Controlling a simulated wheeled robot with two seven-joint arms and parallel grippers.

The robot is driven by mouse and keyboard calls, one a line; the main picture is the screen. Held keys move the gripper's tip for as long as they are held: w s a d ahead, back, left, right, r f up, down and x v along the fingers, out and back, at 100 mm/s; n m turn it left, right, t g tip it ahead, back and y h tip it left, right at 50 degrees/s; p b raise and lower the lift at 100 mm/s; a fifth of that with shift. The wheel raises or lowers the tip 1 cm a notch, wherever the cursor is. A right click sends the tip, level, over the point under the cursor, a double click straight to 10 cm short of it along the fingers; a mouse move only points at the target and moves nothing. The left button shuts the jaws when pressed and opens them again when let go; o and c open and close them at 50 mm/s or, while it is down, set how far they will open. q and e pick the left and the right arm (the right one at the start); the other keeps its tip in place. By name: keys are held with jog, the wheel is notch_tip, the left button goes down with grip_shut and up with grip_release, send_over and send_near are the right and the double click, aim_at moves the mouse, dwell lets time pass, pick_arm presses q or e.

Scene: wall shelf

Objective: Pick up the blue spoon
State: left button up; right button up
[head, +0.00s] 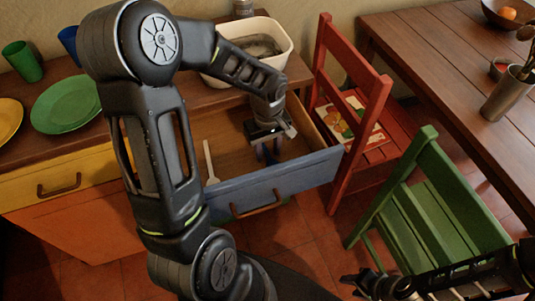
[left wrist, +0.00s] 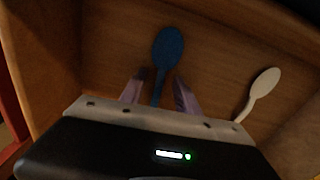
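The blue spoon (left wrist: 166,50) lies in the open drawer, its bowl pointing away from my left gripper in the left wrist view. My left gripper (left wrist: 160,90) is open inside the drawer, with one finger on each side of the spoon's handle. Whether the fingers touch the handle cannot be told. In the head view my left gripper (head: 268,152) points down into the drawer, and the blue spoon is not clearly seen there. My right gripper (head: 362,284) is low at the bottom right of the head view, away from the drawer; its fingers are too dark to read.
A white spoon (head: 210,162) lies beside in the drawer (head: 290,178). A red chair (head: 338,150) stands close to the drawer's right side. A green chair (head: 435,215) is nearer my right arm. A white basin (head: 284,45) sits on the counter above.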

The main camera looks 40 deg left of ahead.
aim_at(268, 154)
pick_arm(q)
jog(key=shift+c, duration=0.2)
grip_shut()
dwell(0.5)
notch_tip(268, 154, up, 10)
jog(key=shift+p, duration=0.3)
dwell(0.6)
